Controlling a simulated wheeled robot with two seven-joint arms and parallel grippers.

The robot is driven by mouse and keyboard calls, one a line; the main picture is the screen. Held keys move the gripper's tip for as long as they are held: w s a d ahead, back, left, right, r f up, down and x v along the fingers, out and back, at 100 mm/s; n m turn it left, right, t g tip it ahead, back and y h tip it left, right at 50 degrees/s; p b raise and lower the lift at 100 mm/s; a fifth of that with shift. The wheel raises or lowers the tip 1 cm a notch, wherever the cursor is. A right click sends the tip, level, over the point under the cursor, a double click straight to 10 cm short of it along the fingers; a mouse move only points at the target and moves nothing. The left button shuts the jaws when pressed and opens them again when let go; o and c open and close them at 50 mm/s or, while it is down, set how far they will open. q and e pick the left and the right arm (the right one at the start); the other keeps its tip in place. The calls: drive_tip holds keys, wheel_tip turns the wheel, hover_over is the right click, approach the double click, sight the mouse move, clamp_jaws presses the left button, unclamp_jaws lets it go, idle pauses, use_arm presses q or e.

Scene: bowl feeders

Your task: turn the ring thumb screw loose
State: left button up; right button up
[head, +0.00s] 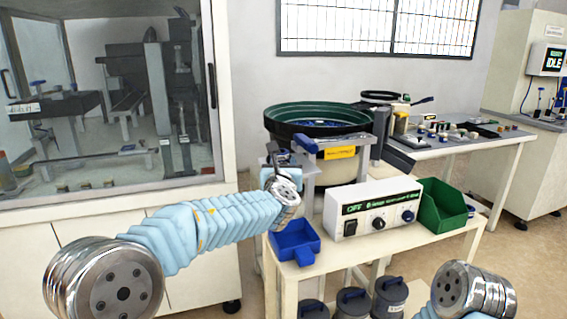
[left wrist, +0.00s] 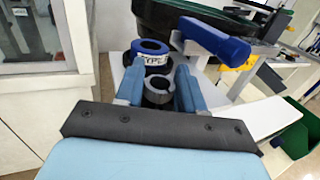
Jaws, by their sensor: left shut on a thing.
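My left gripper (head: 281,160) is at the near side of the bowl feeder, by its outlet. In the left wrist view its two blue fingers (left wrist: 158,90) are closed on a dark grey ring, which I take as the ring thumb screw (left wrist: 158,84). Just beyond it is a blue ring piece (left wrist: 152,47) with a dark opening and a white "TYPE" label. A blue-capped bar (left wrist: 213,38) lies to its right. In the head view my gripper and wrist hide the screw. My right arm shows at the lower right, but its gripper is out of view.
The green-lined feeder bowl (head: 318,118) holds blue parts. A blue bin (head: 294,240) sits on the table below my gripper. A white control box (head: 374,208) reading OFF and a green bin (head: 442,205) stand to the right. A glass-fronted cabinet (head: 110,110) is at the left.

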use_arm(q)
drive_tip(key=n+y, duration=0.1)
drive_tip(key=y, duration=0.1)
drive_tip(key=n+y, duration=0.2)
drive_tip(key=y, duration=0.1)
drive_tip(key=shift+d+g+p, duration=0.15)
drive_tip(key=shift+g+p, duration=0.15)
drive_tip(key=shift+n+g+y, duration=0.75)
drive_tip(key=shift+n+y, duration=0.5)
drive_tip(key=shift+y, duration=0.45)
drive_tip(key=shift+n+g+y, duration=0.75)
drive_tip(key=shift+n+y, duration=0.5)
drive_tip(key=shift+y, duration=0.45)
drive_tip(key=o, duration=0.9)
drive_tip(key=shift+a, duration=0.2)
